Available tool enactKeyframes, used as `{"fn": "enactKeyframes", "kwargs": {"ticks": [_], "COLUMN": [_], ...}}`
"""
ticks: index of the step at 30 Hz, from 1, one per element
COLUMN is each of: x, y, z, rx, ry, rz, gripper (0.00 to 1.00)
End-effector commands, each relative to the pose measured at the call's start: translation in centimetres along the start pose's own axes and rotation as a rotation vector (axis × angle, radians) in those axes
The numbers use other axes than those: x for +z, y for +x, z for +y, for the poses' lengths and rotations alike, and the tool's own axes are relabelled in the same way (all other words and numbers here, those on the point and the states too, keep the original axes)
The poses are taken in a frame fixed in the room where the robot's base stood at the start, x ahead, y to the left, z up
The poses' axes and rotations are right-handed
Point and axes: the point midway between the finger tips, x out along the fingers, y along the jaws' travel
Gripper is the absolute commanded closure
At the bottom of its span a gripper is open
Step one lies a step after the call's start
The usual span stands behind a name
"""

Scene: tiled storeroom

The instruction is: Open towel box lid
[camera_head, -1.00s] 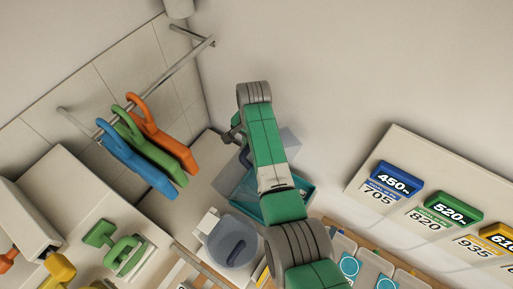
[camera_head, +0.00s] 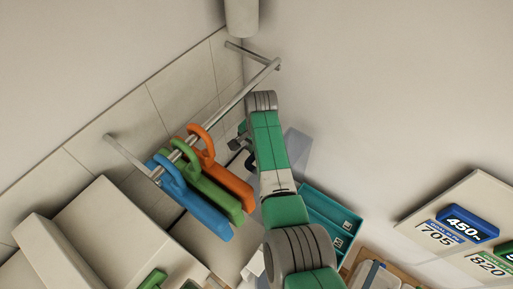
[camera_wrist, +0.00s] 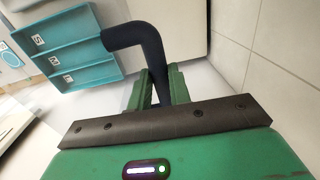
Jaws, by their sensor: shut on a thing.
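My gripper (camera_wrist: 158,82) is shut on a dark navy bent handle (camera_wrist: 135,33). Its green fingers stand on either side of the handle's lower end in the wrist view. The handle's upper end reaches toward the teal tray at the left; what it joins is not clear. In the head view my gripper (camera_head: 241,151) is near the wall corner, partly hidden by my arm. A pale see-through panel (camera_head: 298,146) shows just right of my arm above the teal tray; it may be the towel box lid. I cannot tell how far it is open.
A teal divided tray (camera_head: 330,212) lies right of my arm; it also shows in the wrist view (camera_wrist: 91,50). Blue (camera_head: 192,207), green (camera_head: 208,190) and orange (camera_head: 222,178) hangers hang from a wall rail (camera_head: 240,98) close left of my gripper. Label boards are at right.

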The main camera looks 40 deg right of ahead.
Motion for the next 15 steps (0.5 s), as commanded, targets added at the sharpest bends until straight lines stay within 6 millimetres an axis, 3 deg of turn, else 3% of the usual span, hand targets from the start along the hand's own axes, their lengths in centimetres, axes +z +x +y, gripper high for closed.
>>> {"fn": "enactKeyframes", "kwargs": {"ticks": [15], "x": [0.15], "y": [0.52], "z": [-0.11], "rx": [-0.004], "ry": [-0.002], "rz": [0.000], "gripper": [1.00]}}
